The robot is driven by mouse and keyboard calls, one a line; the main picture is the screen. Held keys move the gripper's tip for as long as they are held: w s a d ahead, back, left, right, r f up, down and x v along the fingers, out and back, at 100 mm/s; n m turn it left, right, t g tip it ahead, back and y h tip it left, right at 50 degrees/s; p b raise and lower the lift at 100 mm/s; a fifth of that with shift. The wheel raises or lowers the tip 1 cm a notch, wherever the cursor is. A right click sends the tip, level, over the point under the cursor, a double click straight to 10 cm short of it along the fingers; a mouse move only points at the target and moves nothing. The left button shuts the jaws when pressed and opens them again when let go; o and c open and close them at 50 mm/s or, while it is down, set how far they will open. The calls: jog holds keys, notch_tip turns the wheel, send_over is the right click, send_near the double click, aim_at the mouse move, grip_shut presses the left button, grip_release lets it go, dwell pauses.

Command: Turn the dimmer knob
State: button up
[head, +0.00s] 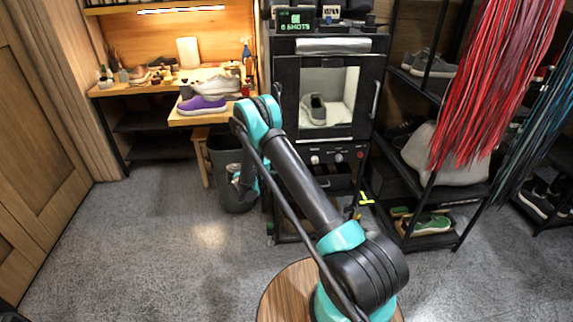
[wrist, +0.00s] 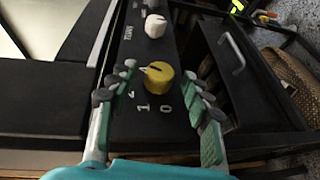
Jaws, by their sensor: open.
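A round yellow knob (wrist: 158,82) with a dark pointer mark sits on a black panel in the wrist view. White digits 0, 1 and 2 are printed around its near side. My gripper (wrist: 159,70) is open, with one finger on each side of the yellow knob. A gap shows between the knob and each finger, and nothing is held. A white knob (wrist: 155,26) sits farther along the same panel. In the head view, my arm covers part of the cabinet front, and I cannot make out the yellow knob or my gripper's fingers there.
The black cabinet (head: 285,85) has a lit window with a grey sneaker (head: 314,110) inside. A wooden bench (head: 190,118) with a purple shoe (head: 202,105) stands left, above a dark bin (head: 226,165). Shoe racks and red strands (head: 490,85) are on the right. The left floor is clear.

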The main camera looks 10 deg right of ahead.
jog(key=v, duration=1.2)
